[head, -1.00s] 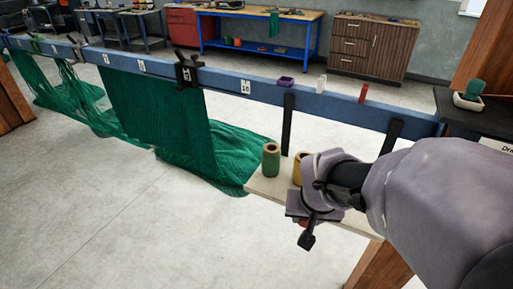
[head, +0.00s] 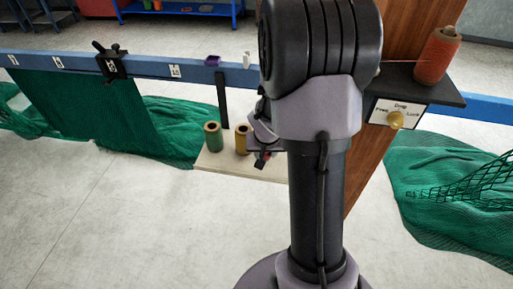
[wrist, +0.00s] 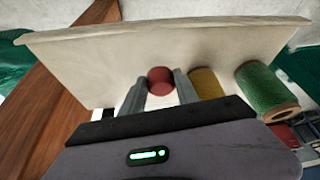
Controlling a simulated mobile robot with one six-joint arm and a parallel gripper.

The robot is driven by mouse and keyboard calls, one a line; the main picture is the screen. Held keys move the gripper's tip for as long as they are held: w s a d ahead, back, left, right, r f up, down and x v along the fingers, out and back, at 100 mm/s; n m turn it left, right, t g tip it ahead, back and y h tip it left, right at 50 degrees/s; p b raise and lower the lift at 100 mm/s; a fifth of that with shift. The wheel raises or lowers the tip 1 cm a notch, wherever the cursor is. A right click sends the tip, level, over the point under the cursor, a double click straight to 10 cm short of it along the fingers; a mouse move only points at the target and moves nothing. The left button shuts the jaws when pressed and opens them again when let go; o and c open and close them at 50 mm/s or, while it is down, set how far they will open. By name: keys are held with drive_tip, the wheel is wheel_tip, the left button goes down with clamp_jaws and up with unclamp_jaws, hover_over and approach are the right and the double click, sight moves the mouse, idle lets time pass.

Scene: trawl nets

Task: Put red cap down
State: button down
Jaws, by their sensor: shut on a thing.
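The red cap (wrist: 160,81) is a small round red piece between the two fingers of my gripper (wrist: 160,92) in the wrist view. My gripper is shut on it, over the pale shelf board (wrist: 150,45). I cannot tell whether the cap touches the board. In the head view my gripper (head: 262,158) is at the right part of the board (head: 215,165), just right of the yellow spool, with a bit of red showing below it. My arm hides the board's right end there.
A yellow spool (head: 242,139) and a green spool (head: 212,136) stand on the board left of my gripper. A blue rail (head: 150,68) with hanging green net (head: 80,110) runs behind. A wooden post (head: 400,40) and black shelf (head: 435,88) with an orange spool (head: 438,57) stand right.

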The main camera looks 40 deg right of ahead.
wheel_tip(320, 180, down, 3)
drive_tip(key=shift+r+b, duration=0.1)
drive_tip(key=shift+b, duration=0.5)
drive_tip(key=shift+r, duration=0.2)
drive_tip(key=shift+f, duration=0.15)
drive_tip(key=c, duration=0.9)
unclamp_jaws()
